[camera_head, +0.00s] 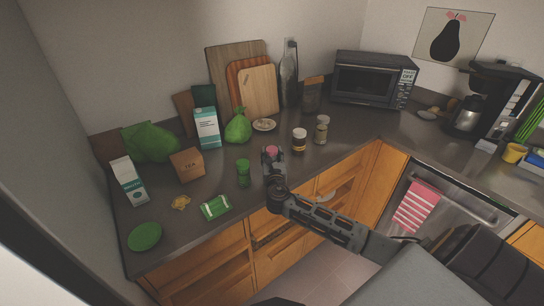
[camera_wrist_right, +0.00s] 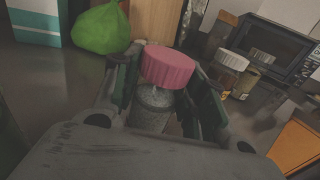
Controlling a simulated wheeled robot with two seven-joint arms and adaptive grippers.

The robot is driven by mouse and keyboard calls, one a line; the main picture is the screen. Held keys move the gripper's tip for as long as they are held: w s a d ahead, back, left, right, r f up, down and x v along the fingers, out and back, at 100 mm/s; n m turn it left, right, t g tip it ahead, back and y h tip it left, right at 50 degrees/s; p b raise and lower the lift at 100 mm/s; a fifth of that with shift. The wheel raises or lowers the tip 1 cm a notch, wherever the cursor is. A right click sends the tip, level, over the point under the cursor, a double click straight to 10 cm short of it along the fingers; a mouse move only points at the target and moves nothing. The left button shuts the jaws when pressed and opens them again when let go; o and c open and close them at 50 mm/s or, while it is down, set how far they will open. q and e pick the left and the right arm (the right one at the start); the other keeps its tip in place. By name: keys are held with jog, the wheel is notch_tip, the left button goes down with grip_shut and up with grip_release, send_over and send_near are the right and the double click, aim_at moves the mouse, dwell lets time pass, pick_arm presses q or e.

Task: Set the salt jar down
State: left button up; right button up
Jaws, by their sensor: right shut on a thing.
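The salt jar has a pink ridged lid and a clear body with pale grey contents. In the right wrist view, the salt jar (camera_wrist_right: 154,108) stands upright between the two fingers of my right gripper (camera_wrist_right: 160,88), which is shut on it. In the head view, only the pink lid of the salt jar (camera_head: 271,151) shows clearly, inside my right gripper (camera_head: 272,158) at the counter's front edge. Its base is hidden by the gripper, so I cannot tell whether it touches the counter. My left gripper is not in view.
A green jar (camera_head: 243,173) stands just left of the gripper. Two spice jars (camera_head: 299,140) (camera_head: 322,129) stand to its right. Bare counter (camera_head: 358,125) lies further right.

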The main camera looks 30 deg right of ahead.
jog(key=o, duration=1.2)
jog(key=shift+f, duration=0.1)
jog(key=shift+s+a, duration=0.2)
jog(key=shift+s, duration=0.15)
jog(key=v, duration=0.6)
jog(key=shift+s, duration=0.15)
jog(key=v, duration=0.3)
jog(key=shift+s+a, duration=0.25)
jog(key=shift+s, duration=0.1)
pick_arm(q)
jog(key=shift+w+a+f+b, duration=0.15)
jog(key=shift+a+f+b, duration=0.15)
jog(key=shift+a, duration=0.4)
pick_arm(e)
jog(key=shift+s+a, duration=0.25)
jog(key=shift+s, duration=0.3)
